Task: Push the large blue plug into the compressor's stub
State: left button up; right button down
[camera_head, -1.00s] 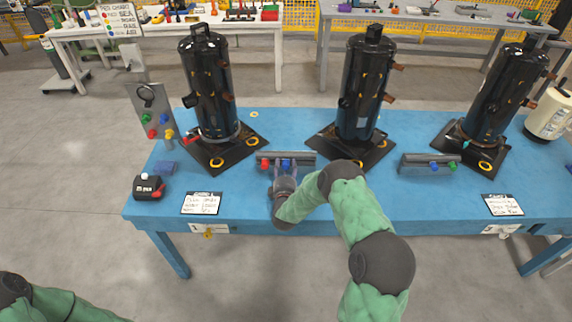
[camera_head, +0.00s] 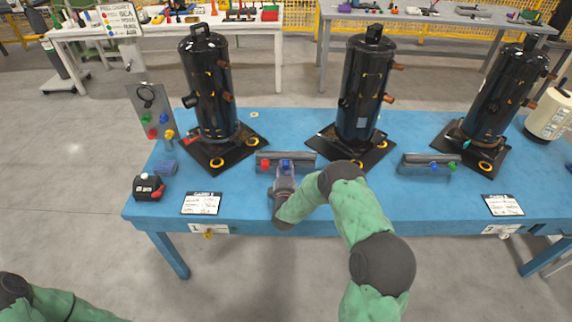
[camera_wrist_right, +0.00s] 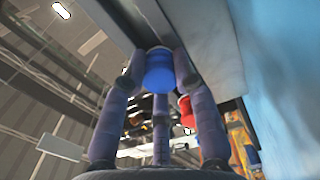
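A blue plug (camera_head: 287,162) is at the grey metal holder (camera_head: 302,157) on the blue table, in front of the left and middle compressors. In the right wrist view the blue plug (camera_wrist_right: 159,70) is between my right gripper's fingertips (camera_wrist_right: 160,62), which appear to touch it on both sides. My right gripper (camera_head: 286,170) reaches the holder from the front. Black compressors stand on dark base plates: left (camera_head: 207,90), middle (camera_head: 362,90) and right (camera_head: 497,95). The middle one has copper stubs (camera_head: 389,98) on its right side. My left gripper is out of view.
A red plug (camera_head: 264,164) sits left of the blue one; it also shows in the wrist view (camera_wrist_right: 187,110). Another holder (camera_head: 420,160) stands to the right. A panel (camera_head: 150,110) with coloured parts, a black box (camera_head: 148,187) and cards (camera_head: 201,203) are on the table.

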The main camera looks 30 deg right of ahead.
aim_at(286, 168)
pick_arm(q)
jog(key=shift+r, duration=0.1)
pick_arm(e)
jog(key=shift+s+a, duration=0.1)
jog(key=shift+s, duration=0.05)
pick_arm(q)
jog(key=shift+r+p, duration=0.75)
jog(key=shift+p, duration=0.1)
pick_arm(e)
jog(key=shift+v, duration=2.75)
pick_arm(q)
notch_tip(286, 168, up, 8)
jog(key=p, duration=0.6)
jog(key=shift+p, duration=0.3)
pick_arm(e)
notch_tip(286, 168, up, 7)
jog(key=shift+f, duration=0.2)
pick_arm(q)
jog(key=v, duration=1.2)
